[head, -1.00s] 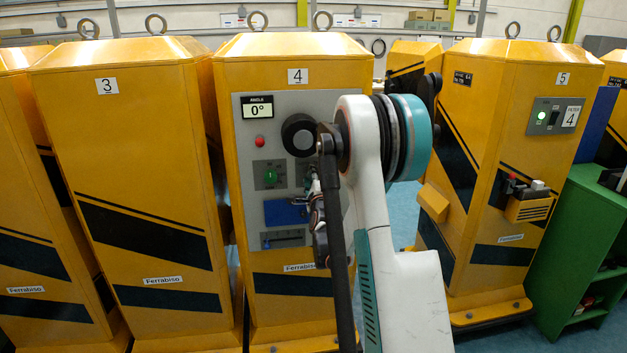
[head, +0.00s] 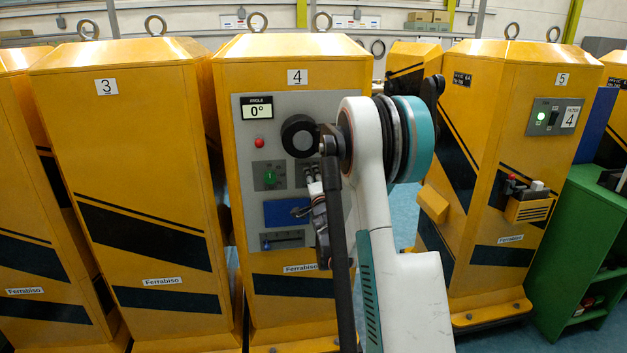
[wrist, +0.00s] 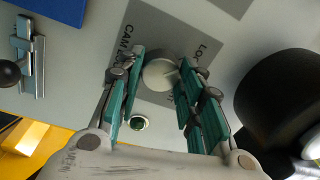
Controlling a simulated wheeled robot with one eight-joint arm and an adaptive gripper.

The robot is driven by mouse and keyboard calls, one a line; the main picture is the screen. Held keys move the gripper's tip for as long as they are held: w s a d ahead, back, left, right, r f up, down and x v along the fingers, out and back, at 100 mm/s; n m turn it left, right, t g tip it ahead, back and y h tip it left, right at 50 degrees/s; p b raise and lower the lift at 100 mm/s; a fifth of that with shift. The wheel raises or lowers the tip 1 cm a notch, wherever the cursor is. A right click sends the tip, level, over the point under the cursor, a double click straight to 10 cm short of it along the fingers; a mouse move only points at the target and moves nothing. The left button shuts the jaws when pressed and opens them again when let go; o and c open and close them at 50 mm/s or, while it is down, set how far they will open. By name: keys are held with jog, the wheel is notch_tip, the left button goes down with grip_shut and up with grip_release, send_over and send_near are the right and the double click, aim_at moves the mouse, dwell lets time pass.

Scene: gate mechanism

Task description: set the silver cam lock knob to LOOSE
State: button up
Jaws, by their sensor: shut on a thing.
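The silver cam lock knob (wrist: 160,72) sits on a darker grey plate (wrist: 150,28) marked "CAM LOCK", with a partly covered word starting "LO" near the right finger. A thin mark shows on the knob's face. My gripper (wrist: 161,68) has its teal-padded fingers on either side of the knob and is shut on it. In the head view my gripper (head: 318,212) is at the panel on cabinet 4, right of the green button. The knob cannot be made out there, and the word at the mark cannot be read.
Close by are a large black knob (head: 298,135), a green button (wrist: 138,123), a blue plate (head: 285,212) and a slider (wrist: 28,60). A display (head: 257,108) reads 0°. A red button (head: 259,142) is below it. Cabinet 5 (head: 490,150) stands to the right.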

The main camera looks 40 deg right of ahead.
dwell(0.3)
jog(key=o, duration=1.1)
jog(key=shift+w+a, duration=0.1)
jog(key=v, duration=1.2)
